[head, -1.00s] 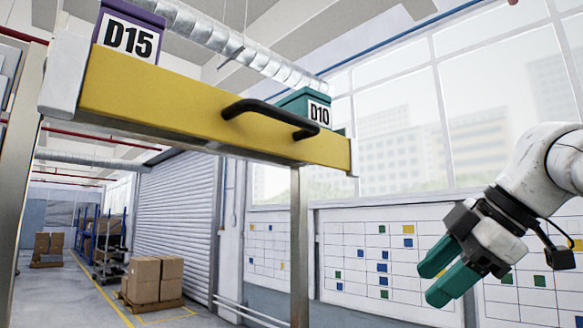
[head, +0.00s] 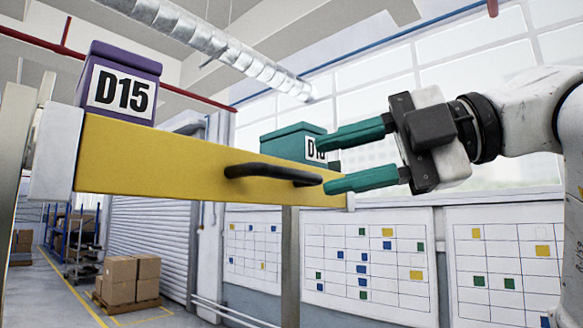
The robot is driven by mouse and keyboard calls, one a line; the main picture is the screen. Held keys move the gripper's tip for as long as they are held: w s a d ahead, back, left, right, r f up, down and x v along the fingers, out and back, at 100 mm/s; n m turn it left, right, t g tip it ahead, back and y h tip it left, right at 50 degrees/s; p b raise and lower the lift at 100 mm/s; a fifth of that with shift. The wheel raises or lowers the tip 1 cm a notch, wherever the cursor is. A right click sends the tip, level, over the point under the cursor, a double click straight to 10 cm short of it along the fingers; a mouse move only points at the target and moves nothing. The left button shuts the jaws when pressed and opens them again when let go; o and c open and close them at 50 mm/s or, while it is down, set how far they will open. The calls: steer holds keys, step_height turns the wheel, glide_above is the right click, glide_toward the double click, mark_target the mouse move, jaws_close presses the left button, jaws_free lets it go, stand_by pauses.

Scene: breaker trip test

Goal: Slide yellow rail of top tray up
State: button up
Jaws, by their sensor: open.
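The yellow rail (head: 160,160) of the top tray runs across the left and middle of the head view, with a black bar handle (head: 272,173) on its front. A purple box marked D15 (head: 122,72) stands behind the rail at the left. A teal box marked D10 (head: 283,146) stands behind it near the right end. My gripper (head: 333,162) has two teal fingers, spread apart and empty. They point left towards the right end of the handle and overlap the rail's right end in the picture. Whether they touch anything cannot be told.
Metal posts (head: 288,262) stand under the rail's right part and at the far left. Cartons (head: 130,280) sit on a pallet on the floor behind. Charts (head: 365,262) hang on the back wall under large windows. Open air lies above the rail between the two boxes.

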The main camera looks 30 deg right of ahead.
mark_target(298, 174)
steer(key=x, duration=0.6)
steer(key=shift+w+p, duration=0.1)
steer(key=shift+p, duration=0.25)
jaws_close()
